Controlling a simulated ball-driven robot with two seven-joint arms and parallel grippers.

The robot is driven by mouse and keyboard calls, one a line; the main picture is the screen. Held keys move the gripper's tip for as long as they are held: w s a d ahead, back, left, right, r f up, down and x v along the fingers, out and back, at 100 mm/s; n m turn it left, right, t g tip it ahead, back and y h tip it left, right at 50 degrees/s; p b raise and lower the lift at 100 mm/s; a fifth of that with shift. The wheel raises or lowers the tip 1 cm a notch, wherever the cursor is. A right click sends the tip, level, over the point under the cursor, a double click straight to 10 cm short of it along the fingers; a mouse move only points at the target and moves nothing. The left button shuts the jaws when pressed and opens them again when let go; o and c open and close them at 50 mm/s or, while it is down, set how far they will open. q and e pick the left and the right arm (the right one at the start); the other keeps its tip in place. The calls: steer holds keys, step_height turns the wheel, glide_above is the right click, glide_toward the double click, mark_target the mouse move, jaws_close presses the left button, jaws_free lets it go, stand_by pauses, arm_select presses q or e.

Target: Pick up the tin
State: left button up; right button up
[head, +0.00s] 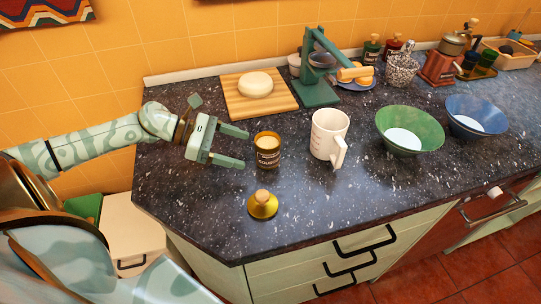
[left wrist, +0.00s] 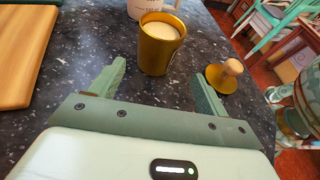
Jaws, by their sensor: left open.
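The tin (head: 267,150) is a golden-brown cylinder with a dark label, standing upright and uncovered on the dark speckled counter. In the left wrist view the tin (left wrist: 161,45) shows pale contents, and it stands just beyond the fingertips. My left gripper (head: 238,147) is open and empty just left of the tin, its fingers pointing at it. It also shows in the left wrist view (left wrist: 158,80). A golden lid (head: 263,206) with a wooden knob lies on the counter in front of the tin. My right gripper is in neither view.
A white measuring jug (head: 327,136) stands right of the tin. A wooden board (head: 237,106) with a pale round of dough lies behind, beside a green press (head: 318,92). Green (head: 429,124) and blue (head: 492,108) bowls stand further right. The front counter is clear right of the lid.

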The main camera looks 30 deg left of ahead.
mark_target(268, 152)
arm_select(q)
steer(key=x, duration=0.2)
steer(key=shift+w+d+f, duration=0.1)
steer(key=shift+w+f, duration=0.05)
steer(key=shift+w, duration=0.1)
steer(key=shift+w+d+b, duration=0.3)
steer(key=shift+d+b, duration=0.05)
steer(key=shift+d, duration=0.2)
steer(key=x, duration=0.4)
steer(key=shift+w+d+b, duration=0.1)
steer(key=shift+w+b, duration=0.15)
steer(key=shift+b, duration=0.05)
steer(key=shift+r, duration=0.2)
steer(key=c, duration=1.2)
